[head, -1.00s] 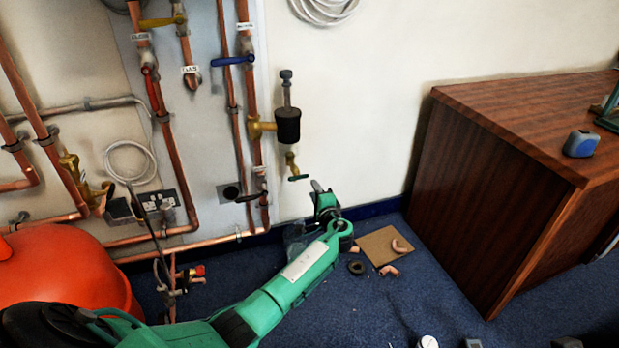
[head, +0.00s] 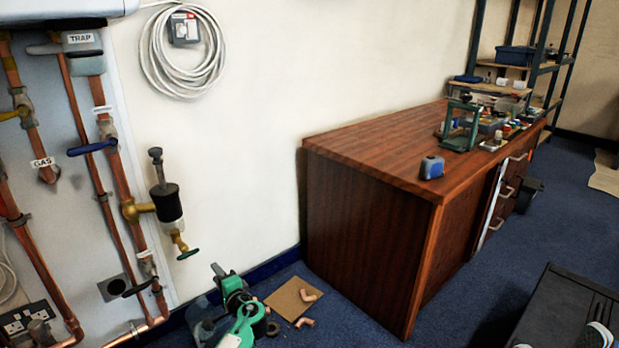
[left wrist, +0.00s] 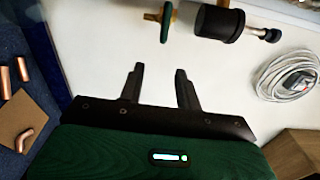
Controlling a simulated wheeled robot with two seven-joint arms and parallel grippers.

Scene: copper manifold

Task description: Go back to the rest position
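My left gripper (head: 222,272) is low in the head view, in front of the white wall and below the brass valve with the black cylinder (head: 167,203). In the left wrist view its two dark fingers (left wrist: 158,88) stand apart with nothing between them, so it is open and empty. The black cylinder (left wrist: 218,24) and a green valve handle (left wrist: 166,22) show beyond the fingers in that view. My right gripper is not in view.
Copper pipes (head: 118,180) run up the wall panel at left. A wooden cabinet (head: 365,235) stands at right with a blue tape measure (head: 431,168) on top. Copper elbows (head: 305,322) and a cardboard piece (head: 291,298) lie on the blue floor.

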